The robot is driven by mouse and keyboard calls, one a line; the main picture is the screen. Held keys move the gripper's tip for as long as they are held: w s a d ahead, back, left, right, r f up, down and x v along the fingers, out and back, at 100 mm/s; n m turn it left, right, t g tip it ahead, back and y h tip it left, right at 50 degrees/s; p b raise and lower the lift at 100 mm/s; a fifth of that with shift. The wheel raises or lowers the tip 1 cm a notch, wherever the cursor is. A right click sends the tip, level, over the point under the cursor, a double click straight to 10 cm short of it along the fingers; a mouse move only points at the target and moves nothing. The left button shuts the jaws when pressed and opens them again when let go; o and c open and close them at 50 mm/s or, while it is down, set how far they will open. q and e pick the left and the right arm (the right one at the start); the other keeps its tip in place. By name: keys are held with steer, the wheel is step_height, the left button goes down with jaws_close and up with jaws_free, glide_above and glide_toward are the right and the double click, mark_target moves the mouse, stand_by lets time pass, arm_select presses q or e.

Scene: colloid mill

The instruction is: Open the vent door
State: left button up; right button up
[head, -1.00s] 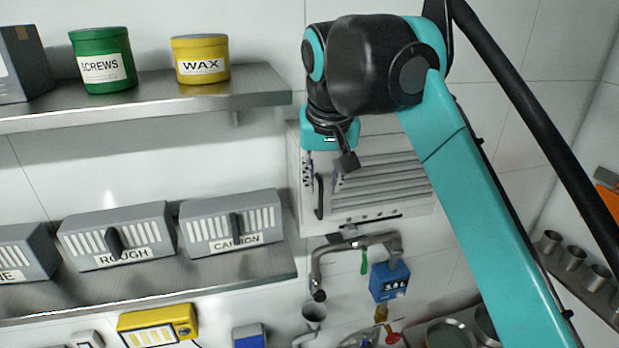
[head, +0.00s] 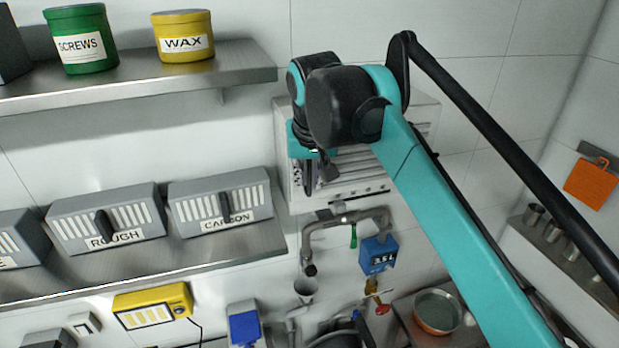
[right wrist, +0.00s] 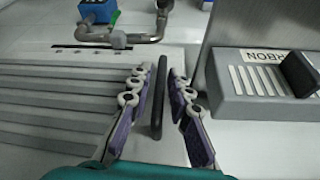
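The vent door is a pale louvred panel (head: 362,178) on the wall, partly hidden behind my right arm in the head view. Its slats (right wrist: 60,110) fill the left of the right wrist view. Its dark bar handle (right wrist: 160,95) runs upright along the panel's side. My right gripper (right wrist: 156,85) is open, with one finger on each side of the handle and visible gaps between. In the head view my right gripper (head: 318,165) is in front of the handle side of the vent. My left gripper is not in view.
A shelf (head: 150,275) with grey filter boxes, one marked CARBON (head: 222,205), ends just left of the vent. A green can (head: 80,40) and a yellow can (head: 183,38) stand above.

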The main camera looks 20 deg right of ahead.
jaws_close()
steer(key=shift+s, duration=0.1)
